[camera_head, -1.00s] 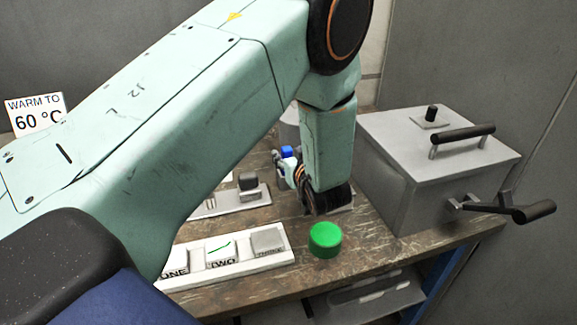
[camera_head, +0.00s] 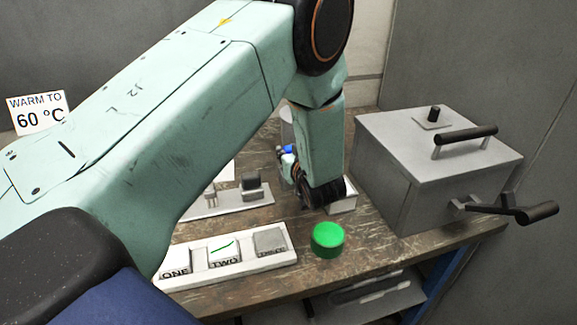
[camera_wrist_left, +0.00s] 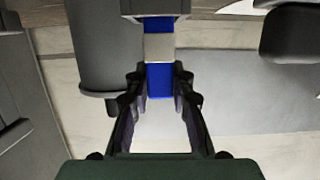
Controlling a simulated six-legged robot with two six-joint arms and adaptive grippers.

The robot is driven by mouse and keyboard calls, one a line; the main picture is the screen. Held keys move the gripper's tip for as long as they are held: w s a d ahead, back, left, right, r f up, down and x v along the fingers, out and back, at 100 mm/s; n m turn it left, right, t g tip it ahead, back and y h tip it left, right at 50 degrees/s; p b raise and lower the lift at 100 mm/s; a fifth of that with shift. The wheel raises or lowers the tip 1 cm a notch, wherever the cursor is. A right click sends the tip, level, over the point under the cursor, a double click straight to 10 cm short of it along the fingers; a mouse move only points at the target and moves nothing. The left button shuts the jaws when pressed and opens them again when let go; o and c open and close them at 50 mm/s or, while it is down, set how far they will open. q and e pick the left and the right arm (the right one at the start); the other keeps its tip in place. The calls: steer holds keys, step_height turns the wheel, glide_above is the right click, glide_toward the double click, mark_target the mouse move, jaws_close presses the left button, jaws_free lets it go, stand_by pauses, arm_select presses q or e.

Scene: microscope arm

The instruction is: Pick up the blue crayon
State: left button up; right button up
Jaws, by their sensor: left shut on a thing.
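The blue crayon (camera_wrist_left: 160,80) shows in the left wrist view as a blue bar with a grey band. My left gripper (camera_wrist_left: 161,78) is shut on it, with one finger on each side. The crayon's far part reaches a grey block (camera_wrist_left: 155,8) at the top of that view; I cannot tell whether it sits in it. In the head view a small blue part of the crayon (camera_head: 288,149) shows beside my left gripper (camera_head: 287,166), and the rest is hidden. My right gripper is not in view.
A green button (camera_head: 328,238) and a white panel of labelled keys (camera_head: 228,272) stand in front of the gripper. A large grey lidded box (camera_head: 405,178) with black handles stands to the right. A grey cylinder (camera_wrist_left: 100,45) is close beside the crayon in the wrist view.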

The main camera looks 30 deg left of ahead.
arm_select(q)
steer(key=shift+d, duration=0.2)
jaws_close()
steer(key=shift+a+r, duration=0.1)
steer(key=shift+r, duration=0.05)
step_height(320, 180, up, 9)
steer(key=shift+f+p, duration=0.2)
steer(key=shift+p, duration=0.1)
steer(key=shift+r, duration=0.5)
